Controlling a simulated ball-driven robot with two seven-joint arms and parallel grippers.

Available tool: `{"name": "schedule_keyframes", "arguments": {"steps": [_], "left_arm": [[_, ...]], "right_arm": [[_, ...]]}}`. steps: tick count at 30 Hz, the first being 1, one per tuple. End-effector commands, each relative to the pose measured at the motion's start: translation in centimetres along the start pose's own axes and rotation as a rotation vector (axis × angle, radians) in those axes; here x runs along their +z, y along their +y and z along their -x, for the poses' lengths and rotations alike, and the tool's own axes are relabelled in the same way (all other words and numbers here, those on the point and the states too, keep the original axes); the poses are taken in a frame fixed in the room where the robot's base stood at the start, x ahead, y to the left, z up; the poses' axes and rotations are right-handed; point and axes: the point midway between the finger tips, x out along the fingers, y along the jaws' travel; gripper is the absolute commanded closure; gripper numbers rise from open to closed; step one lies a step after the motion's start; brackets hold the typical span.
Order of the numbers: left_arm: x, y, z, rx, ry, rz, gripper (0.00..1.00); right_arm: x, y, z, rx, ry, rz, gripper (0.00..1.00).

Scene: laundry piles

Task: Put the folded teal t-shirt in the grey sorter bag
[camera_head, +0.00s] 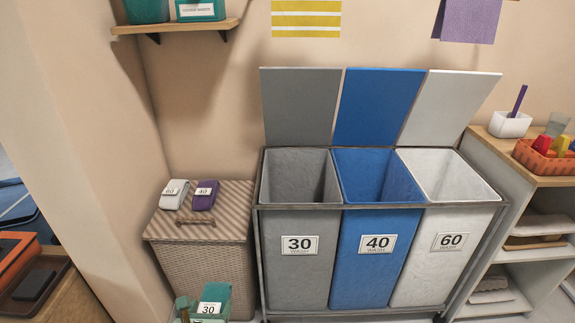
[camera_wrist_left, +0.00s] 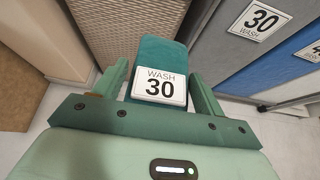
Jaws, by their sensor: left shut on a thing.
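The folded teal t-shirt, with a white "WASH 30" label, is in my left gripper (camera_wrist_left: 160,85). In the left wrist view the t-shirt (camera_wrist_left: 163,55) sits between the two green fingers. In the head view the t-shirt (camera_head: 217,294) and my left gripper (camera_head: 202,305) show at the bottom edge, low in front of the wicker hamper. The grey sorter bag (camera_head: 297,250), marked 30, stands to the right of the t-shirt and higher in the picture, with its mouth open and its lid up. My right gripper is not in view.
The blue bag (camera_head: 365,265) marked 40 and the white bag (camera_head: 437,275) marked 60 stand beside the grey one in a metal frame. The wicker hamper (camera_head: 200,265) carries a white folded item (camera_head: 174,194) and a purple one (camera_head: 205,195). A shelf unit (camera_head: 535,180) stands at right.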

Motion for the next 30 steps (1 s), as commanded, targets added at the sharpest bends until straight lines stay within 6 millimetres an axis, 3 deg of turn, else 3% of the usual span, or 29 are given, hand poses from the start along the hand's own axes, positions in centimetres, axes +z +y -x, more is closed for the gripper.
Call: {"name": "schedule_keyframes", "arguments": {"steps": [5,8,13,18,24,27,30], "left_arm": [[4.0,-1.4,2.9,0.022,-0.013,0.019,0.56],[8.5,-2.6,6.8,0.061,-0.018,0.045,0.56],[16.8,-3.8,15.9,0.161,-0.019,0.106,0.56],[23.4,-2.7,25.8,0.277,-0.015,0.168,0.56],[27.9,0.0,35.4,0.395,-0.010,0.227,0.56],[28.8,1.1,38.5,0.434,-0.007,0.244,0.56],[29.2,1.8,40.2,0.458,-0.006,0.254,0.56]], "right_arm": [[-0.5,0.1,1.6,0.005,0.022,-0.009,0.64],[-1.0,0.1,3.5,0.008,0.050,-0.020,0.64],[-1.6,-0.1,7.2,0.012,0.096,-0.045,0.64],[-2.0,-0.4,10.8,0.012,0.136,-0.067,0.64],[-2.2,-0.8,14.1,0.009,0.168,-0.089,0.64],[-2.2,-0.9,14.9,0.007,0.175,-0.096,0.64],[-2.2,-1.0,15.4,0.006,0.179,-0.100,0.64]]}}
